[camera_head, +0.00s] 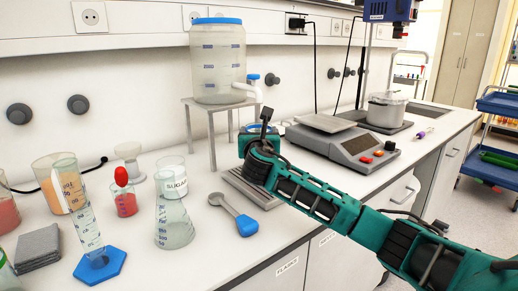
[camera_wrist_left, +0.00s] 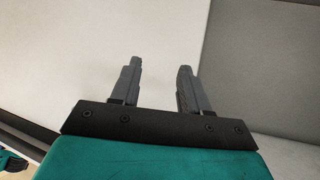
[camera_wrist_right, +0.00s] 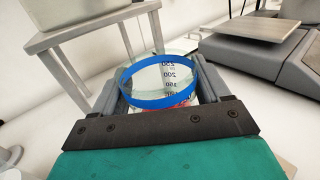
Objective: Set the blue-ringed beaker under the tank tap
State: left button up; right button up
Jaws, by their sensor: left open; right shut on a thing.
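The tank (camera_head: 217,62) is clear with a blue lid and stands on a grey metal stand (camera_head: 212,104). Its white tap (camera_head: 247,91) points out to the right, with a blue handle. My right gripper (camera_wrist_right: 160,85) is shut on the blue-ringed beaker (camera_wrist_right: 126,84), one finger on each side. The beaker looks upright, with volume marks on its wall. In the head view my right gripper (camera_head: 257,137) is low by the stand's right side, below the tap, and mostly hides the beaker. Whether the beaker touches the bench cannot be told. My left gripper (camera_wrist_left: 158,85) is open and empty.
A digital scale (camera_head: 345,145) stands close to the right of my right gripper. A pot (camera_head: 386,108) is farther right.

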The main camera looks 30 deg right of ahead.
jog(key=shift+w+d+f+b, duration=0.1)
jog(key=shift+f+b, duration=0.5)
jog(key=shift+f, duration=1.1)
jog(key=shift+f, duration=0.15)
jog(key=o, duration=1.3)
jog(key=p+v, duration=0.1)
jog(key=v, duration=1.1)
jog(key=shift+p, duration=0.4)
